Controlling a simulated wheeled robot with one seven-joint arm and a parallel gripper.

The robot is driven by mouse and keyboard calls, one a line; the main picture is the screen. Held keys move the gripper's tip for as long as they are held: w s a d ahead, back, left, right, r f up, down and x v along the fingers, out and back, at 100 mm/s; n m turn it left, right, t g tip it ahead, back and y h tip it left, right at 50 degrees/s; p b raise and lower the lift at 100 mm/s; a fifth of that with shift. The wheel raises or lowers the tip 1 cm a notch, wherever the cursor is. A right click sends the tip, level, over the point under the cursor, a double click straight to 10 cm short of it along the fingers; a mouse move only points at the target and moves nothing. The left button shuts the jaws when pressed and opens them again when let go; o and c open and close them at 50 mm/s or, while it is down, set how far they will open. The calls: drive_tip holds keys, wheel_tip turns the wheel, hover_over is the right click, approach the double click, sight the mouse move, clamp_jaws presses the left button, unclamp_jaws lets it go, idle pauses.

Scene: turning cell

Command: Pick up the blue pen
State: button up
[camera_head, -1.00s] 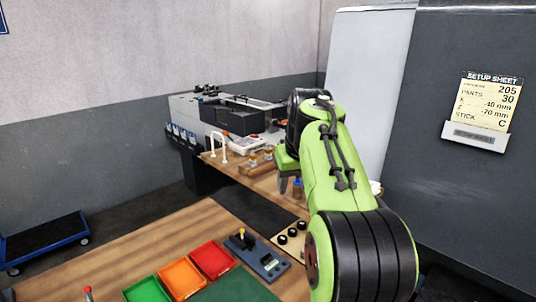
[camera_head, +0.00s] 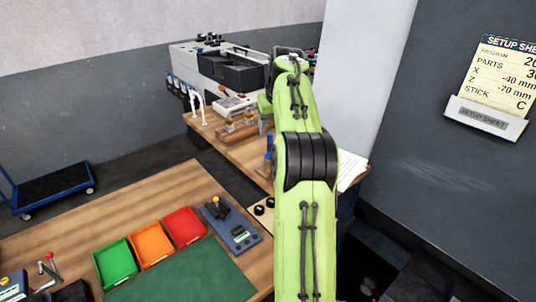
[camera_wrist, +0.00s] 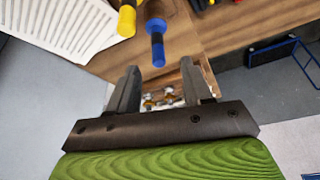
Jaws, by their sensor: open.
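A slim blue thing (camera_wrist: 156,42), which looks like the blue pen, shows at the top centre of the wrist view, just beyond my fingertips and apart from them. A yellow one with a dark end (camera_wrist: 127,20) is close to its left. My gripper (camera_wrist: 158,80) is open, with nothing between its two fingers. In the head view a small blue upright thing (camera_head: 269,141) shows beside my arm on the far bench; I cannot tell if it is the same pen. My arm hides my gripper in that view.
A printed sheet (camera_wrist: 62,28) lies left of the pen. The far wooden bench (camera_head: 225,147) holds a machine (camera_head: 228,70) and a white hooked rack (camera_head: 195,105). Green, orange and red trays (camera_head: 184,226) and a joystick box (camera_head: 232,225) stand on the near table.

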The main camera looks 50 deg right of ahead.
sight(269, 142)
drive_tip(key=x, duration=0.8)
drive_tip(key=shift+w+d+f, duration=0.1)
drive_tip(key=shift+f, duration=0.15)
drive_tip(key=shift+w+d+f, duration=0.15)
drive_tip(key=shift+d+f, duration=0.05)
drive_tip(key=shift+a+r, duration=0.1)
drive_tip(key=shift+c, duration=1.3)
clamp_jaws()
